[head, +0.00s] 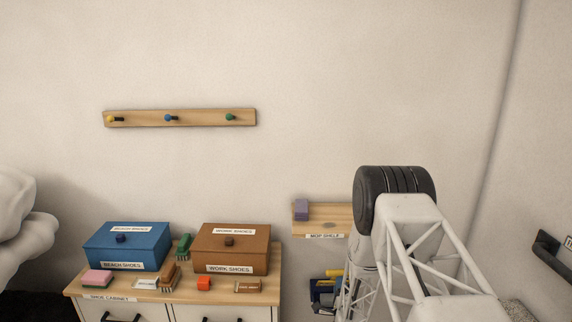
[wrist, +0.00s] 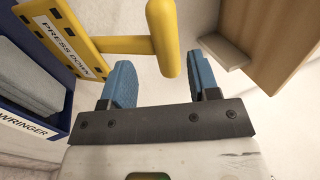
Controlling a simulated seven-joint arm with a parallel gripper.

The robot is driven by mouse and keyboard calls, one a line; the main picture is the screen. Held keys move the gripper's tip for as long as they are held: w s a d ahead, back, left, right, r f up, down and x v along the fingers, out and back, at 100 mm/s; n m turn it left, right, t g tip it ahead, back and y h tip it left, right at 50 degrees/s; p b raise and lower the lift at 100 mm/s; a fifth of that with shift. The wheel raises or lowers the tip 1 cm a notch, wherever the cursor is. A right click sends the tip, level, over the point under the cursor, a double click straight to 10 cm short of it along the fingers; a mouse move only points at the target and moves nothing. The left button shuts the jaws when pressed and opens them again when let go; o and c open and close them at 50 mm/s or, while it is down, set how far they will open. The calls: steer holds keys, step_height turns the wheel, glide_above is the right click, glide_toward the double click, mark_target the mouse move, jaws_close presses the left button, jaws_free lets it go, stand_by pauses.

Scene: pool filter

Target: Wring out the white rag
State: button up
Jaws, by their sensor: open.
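My gripper (wrist: 162,80) is open and empty in the wrist view, with its two blue fingers apart. A yellow lever with a rounded grip (wrist: 164,38) lies ahead of the gap between them; I cannot tell whether it touches a finger. It joins a yellow plate marked PRESS DOWN (wrist: 70,40). The dark blue wringer (wrist: 50,148) is at the left, with grey ribbed or folded material (wrist: 28,85) inside; I cannot tell whether this is the white rag. In the head view the wringer (head: 322,296) is partly hidden behind my arm, and my gripper is hidden.
A wooden panel (wrist: 262,45) with a pale ledge stands right of the fingers. The mop shelf (head: 318,220) is above the wringer, holding a purple block (head: 301,210). The shoe cabinet (head: 200,296) at left carries a blue box (head: 127,246), a brown box (head: 231,249), brushes and sponges.

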steer(key=shift+v, duration=2.55)
steer(key=shift+s, duration=0.1)
steer(key=v, duration=0.7)
steer(key=shift+s+f, duration=0.2)
steer(key=shift+s, duration=0.1)
steer(key=w+r+n+g, duration=0.2)
steer(key=w+r, duration=0.1)
steer(key=r, duration=0.4)
steer(key=w+r+n+g, duration=0.2)
steer(key=r+g, duration=0.1)
steer(key=r, duration=0.5)
steer(key=s+r+n+g, duration=0.4)
steer(key=s+r+n, duration=0.1)
steer(key=r, duration=0.8)
steer(key=s+r+n+g, duration=0.3)
steer(key=s+r, duration=0.2)
steer(key=s, duration=0.8)
steer(key=s+a+r+n+g, duration=0.1)
steer(key=s+r+n+g, duration=0.2)
steer(key=s, duration=1)
steer(key=s+r+n+g, duration=0.2)
steer(key=s+r+g, duration=0.2)
steer(key=s+r, duration=0.4)
steer(key=s, duration=0.5)
steer(key=shift+s+a+r+n, duration=0.15)
steer(key=shift+s+a+n, duration=0.15)
steer(key=shift+s+n, duration=0.1)
